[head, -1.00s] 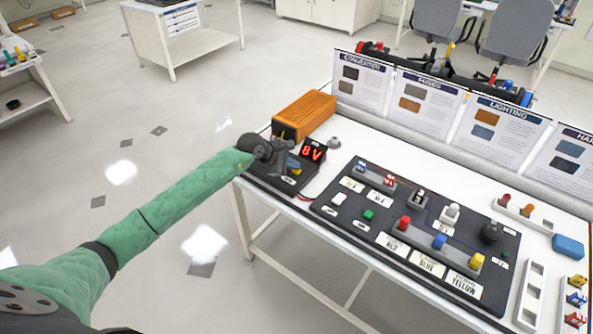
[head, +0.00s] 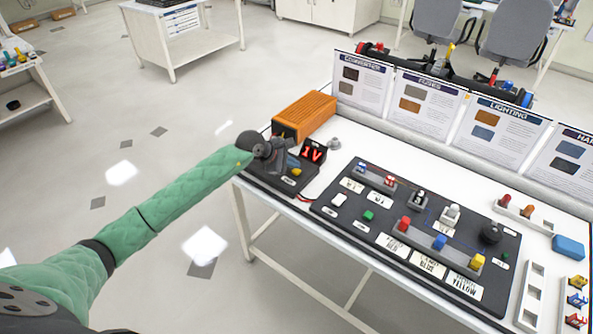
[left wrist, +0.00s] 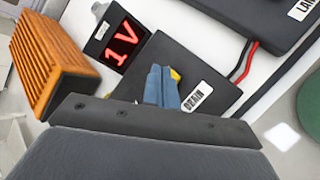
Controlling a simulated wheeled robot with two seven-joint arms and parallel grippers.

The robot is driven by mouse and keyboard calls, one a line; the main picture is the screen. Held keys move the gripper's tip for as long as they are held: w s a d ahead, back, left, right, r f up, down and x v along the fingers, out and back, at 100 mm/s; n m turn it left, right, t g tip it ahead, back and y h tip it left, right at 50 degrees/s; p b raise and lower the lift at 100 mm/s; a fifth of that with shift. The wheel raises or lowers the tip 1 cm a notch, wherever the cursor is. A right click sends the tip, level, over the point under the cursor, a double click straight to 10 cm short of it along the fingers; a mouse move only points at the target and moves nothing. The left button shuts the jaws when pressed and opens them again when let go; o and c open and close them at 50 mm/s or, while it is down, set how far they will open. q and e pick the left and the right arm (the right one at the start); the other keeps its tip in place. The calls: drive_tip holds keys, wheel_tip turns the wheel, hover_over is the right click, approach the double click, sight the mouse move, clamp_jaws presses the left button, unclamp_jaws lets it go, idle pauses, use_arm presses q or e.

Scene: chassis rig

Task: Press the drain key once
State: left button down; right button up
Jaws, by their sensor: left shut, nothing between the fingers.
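The yellow drain key (head: 297,172) sits on a black box (head: 268,181) at the left end of the bench. In the left wrist view its yellow edge (left wrist: 176,75) shows beside the fingers, near the DRAIN label (left wrist: 193,96). My left gripper (head: 292,161) is shut and empty, with blue fingertips (left wrist: 160,86) over the box close to the key. They partly hide the key in the wrist view; the key shows clear of them in the head view. The red display (left wrist: 123,38) reads 1 V. My right gripper is not in view.
An orange ribbed box (head: 305,115) stands behind the black box. A large black panel (head: 400,235) with switches and coloured buttons lies to the right. Upright cards (head: 425,105) line the back of the white bench. Red and black wires (left wrist: 243,65) join box and panel.

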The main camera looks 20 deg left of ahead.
sight(293, 171)
use_arm(q)
drive_tip(key=shift+r, duration=0.25)
drive_tip(key=shift+r+p, duration=0.55)
drive_tip(key=shift+r, duration=1.9)
